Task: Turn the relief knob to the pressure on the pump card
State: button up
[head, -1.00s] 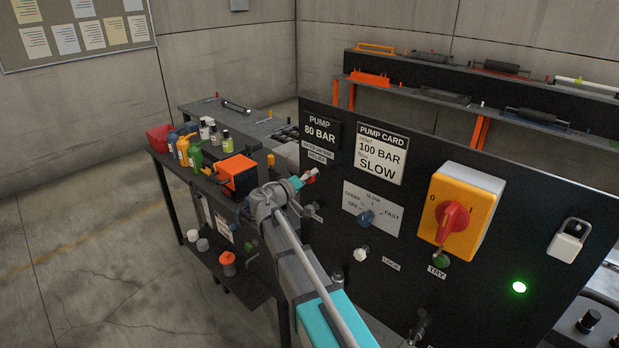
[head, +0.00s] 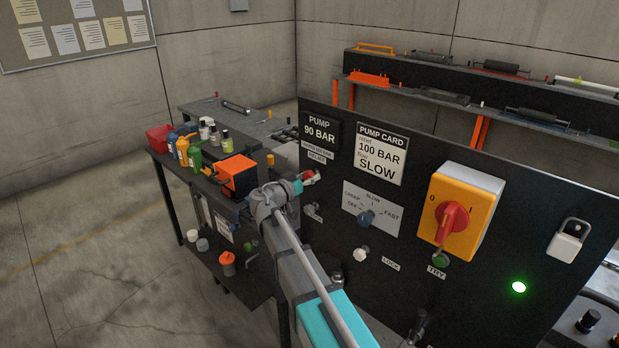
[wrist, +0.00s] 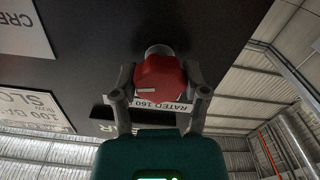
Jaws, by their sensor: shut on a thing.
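The red relief knob (wrist: 160,78) sits between the two fingers of my gripper (wrist: 158,92) in the wrist view, and the fingers are shut on it. In the head view the knob (head: 309,175) shows small at the tip of my gripper (head: 301,183), under the pump display. The pump display (head: 320,130) reads 90 BAR. The pump card (head: 381,153) reads relief 100 BAR, flow SLOW. In the wrist view the card (wrist: 35,108) appears upside down at the left. A label reading RATED 160 (wrist: 172,108) is partly hidden behind the knob and fingers.
On the black panel are a blue flow selector (head: 366,218), a white lock knob (head: 361,254), a red rotary switch on a yellow box (head: 453,221), a green TRY button (head: 440,261) and a lit green lamp (head: 519,287). Bottles and an orange box (head: 237,175) stand on the left bench.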

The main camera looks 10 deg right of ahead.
jog(key=shift+w, duration=0.1)
dwell(0.3)
jog(key=o, duration=1.1)
jog(key=shift+o, duration=0.2)
jog(key=shift+a, duration=0.1)
jog(key=v, duration=1.2)
